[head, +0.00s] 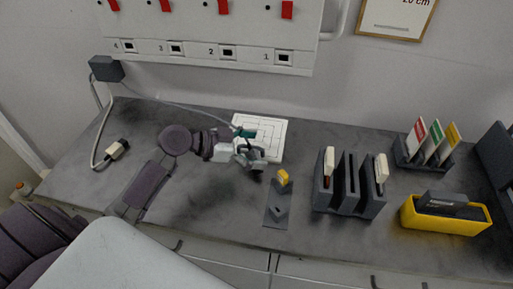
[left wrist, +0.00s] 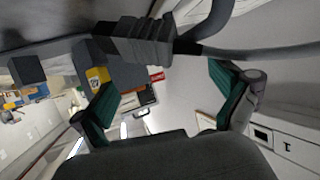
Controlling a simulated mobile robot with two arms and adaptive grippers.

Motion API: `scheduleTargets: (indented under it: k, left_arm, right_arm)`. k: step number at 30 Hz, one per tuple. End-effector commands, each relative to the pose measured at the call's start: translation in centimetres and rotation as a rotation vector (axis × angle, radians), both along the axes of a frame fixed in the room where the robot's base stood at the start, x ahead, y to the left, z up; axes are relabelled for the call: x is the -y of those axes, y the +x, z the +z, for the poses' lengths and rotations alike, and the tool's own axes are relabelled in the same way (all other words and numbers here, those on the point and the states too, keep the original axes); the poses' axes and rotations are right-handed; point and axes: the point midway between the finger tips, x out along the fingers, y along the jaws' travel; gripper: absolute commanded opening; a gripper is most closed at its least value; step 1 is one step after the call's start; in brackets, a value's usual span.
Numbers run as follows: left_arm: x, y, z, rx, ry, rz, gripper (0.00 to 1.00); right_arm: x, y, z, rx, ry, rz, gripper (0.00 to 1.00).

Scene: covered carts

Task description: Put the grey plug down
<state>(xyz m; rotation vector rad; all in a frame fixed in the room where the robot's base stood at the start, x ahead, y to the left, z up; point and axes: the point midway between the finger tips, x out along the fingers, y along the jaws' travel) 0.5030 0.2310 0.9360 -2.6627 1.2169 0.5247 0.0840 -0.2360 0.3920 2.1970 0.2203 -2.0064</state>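My left gripper (head: 256,148) is low over the white marked mat (head: 274,128) at the back of the worktop. Its green-padded fingers stand wide apart in the left wrist view (left wrist: 165,88). The grey plug (left wrist: 140,40) lies at the top of that view with its cable running right. It shows beyond the gap, and I see neither pad pressed on it. In the head view the gripper hides the plug; only its thin grey cable (head: 185,108) shows, coming from the wall box (head: 106,68). My right gripper is out of view.
A white-and-black plug (head: 117,149) lies at the left. Numbered sockets (head: 228,53) line the wall panel.

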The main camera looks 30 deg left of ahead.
Motion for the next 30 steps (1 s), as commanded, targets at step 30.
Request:
scheduleTargets:
  k: [30]
  left_arm:
    - [-7.7,-6.7,5.2,0.000,0.001,0.001,1.00]
  right_arm:
    - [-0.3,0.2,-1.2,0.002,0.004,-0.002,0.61]
